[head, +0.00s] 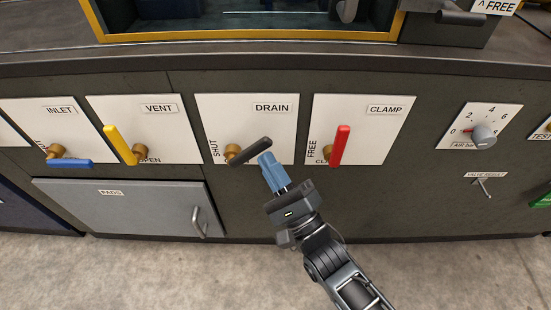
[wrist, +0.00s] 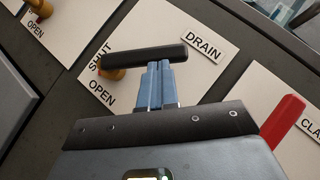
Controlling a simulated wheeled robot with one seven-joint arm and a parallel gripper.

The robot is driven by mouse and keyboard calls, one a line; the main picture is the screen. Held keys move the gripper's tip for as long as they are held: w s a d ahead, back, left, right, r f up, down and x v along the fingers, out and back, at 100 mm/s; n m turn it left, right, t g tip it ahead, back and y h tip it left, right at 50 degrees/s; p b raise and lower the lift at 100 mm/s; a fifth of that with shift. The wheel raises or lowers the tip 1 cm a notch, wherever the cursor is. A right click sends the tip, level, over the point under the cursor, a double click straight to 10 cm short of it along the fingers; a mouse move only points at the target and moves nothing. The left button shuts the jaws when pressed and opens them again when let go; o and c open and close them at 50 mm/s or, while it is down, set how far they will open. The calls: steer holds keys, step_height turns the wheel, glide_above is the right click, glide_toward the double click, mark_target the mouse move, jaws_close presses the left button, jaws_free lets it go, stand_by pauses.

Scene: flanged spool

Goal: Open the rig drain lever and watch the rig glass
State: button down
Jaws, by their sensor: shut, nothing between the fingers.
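The drain lever is a black handle (head: 250,151) on a brass hub (head: 233,152), on a white panel labelled DRAIN. It points right and tilts slightly up, angled away from the SHUT label at left. In the wrist view the lever (wrist: 143,57) lies across the fingertips; SHUT and OPEN labels show near its hub. My gripper (head: 266,158) is shut and empty, its blue fingertips at or very near the lever's underside, towards its free end. Whether they touch, I cannot tell. No part is clearly marked as the rig glass; a yellow-framed window (head: 250,36) is partly visible at the top.
The red clamp lever (head: 341,146) stands upright close to the right of my gripper. The yellow vent lever (head: 120,145) and blue inlet lever (head: 68,162) are at left. A grey PADS door (head: 120,205) is below; a dial (head: 484,137) is at right. Open floor lies in front.

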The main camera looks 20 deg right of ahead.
mark_target(257, 151)
steer(key=r+n+g+p, duration=0.1)
steer(key=p, duration=0.1)
steer(key=r+n+y+p, duration=0.1)
steer(key=p, duration=0.1)
steer(key=a+r+n+g+p, duration=0.1)
steer(key=p, duration=0.1)
steer(key=shift+w+r+n+g+y, duration=0.1)
steer(key=shift+w+n+g+y, duration=0.05)
steer(key=shift+n+g+y, duration=0.15)
steer(key=n+g+p, duration=0.1)
steer(key=p, duration=0.2)
steer(key=a+r+n+p, duration=0.1)
steer(key=p, duration=0.2)
steer(key=shift+w+a+r+g, duration=0.2)
steer(key=shift+r+g, duration=0.1)
steer(key=shift+g, duration=0.1)
steer(key=n+p, duration=0.1)
steer(key=p, duration=0.1)
steer(key=a+g+p, duration=0.1)
steer(key=p, duration=0.1)
steer(key=n+p, duration=0.1)
steer(key=p, duration=0.1)
steer(key=shift+w+a+r+n+g+p, duration=0.15)
steer(key=shift+w+r+n+g+p, duration=0.15)
steer(key=shift+r+g+p, duration=0.1)
steer(key=shift+a+f+g+h+p, duration=0.1)
steer(key=shift+a+g+h+p, duration=0.2)
steer(key=shift+h+p, duration=0.35)
steer(key=shift+f+n+p, duration=0.1)
steer(key=shift+n+p, duration=0.2)
